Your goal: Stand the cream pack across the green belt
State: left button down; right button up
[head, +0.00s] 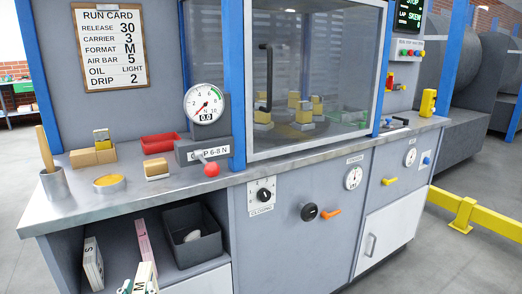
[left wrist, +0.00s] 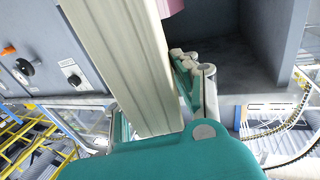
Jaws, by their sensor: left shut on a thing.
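My left gripper (head: 137,287) is at the bottom edge of the head view, in front of the open shelf bay. It is shut on a cream pack (head: 146,273), a slim upright block. In the left wrist view the cream pack (left wrist: 118,60) is large, ribbed and tilted, beside the teal finger parts of the gripper (left wrist: 165,105). Part of the pack is hidden by the gripper. I cannot make out the green belt in either view. My right gripper is not in view.
The bay holds a white pack (head: 93,264), a pink pack (head: 144,242) and a dark grey bin (head: 192,237). Above is a metal counter (head: 215,180) with a red tray (head: 160,143), wooden blocks and a cup. A yellow rail (head: 485,212) stands at right. Grey floor is open at lower right.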

pick_arm(q)
jog(key=s+d+m+h, duration=0.3)
jog(key=s+d+h, duration=0.15)
jog(key=d, duration=0.35)
pick_arm(e)
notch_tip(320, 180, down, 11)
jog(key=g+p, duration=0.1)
jog(key=p, duration=0.9)
pick_arm(q)
jog(key=s+r+p, duration=0.4)
jog(key=r+p, duration=0.1)
jog(key=r, duration=0.4)
jog(key=s+r+p, duration=0.4)
jog(key=r+p, duration=0.2)
jog(key=r, duration=0.3)
jog(key=shift+a+r+p, duration=0.15)
jog(key=shift+a+p, duration=0.15)
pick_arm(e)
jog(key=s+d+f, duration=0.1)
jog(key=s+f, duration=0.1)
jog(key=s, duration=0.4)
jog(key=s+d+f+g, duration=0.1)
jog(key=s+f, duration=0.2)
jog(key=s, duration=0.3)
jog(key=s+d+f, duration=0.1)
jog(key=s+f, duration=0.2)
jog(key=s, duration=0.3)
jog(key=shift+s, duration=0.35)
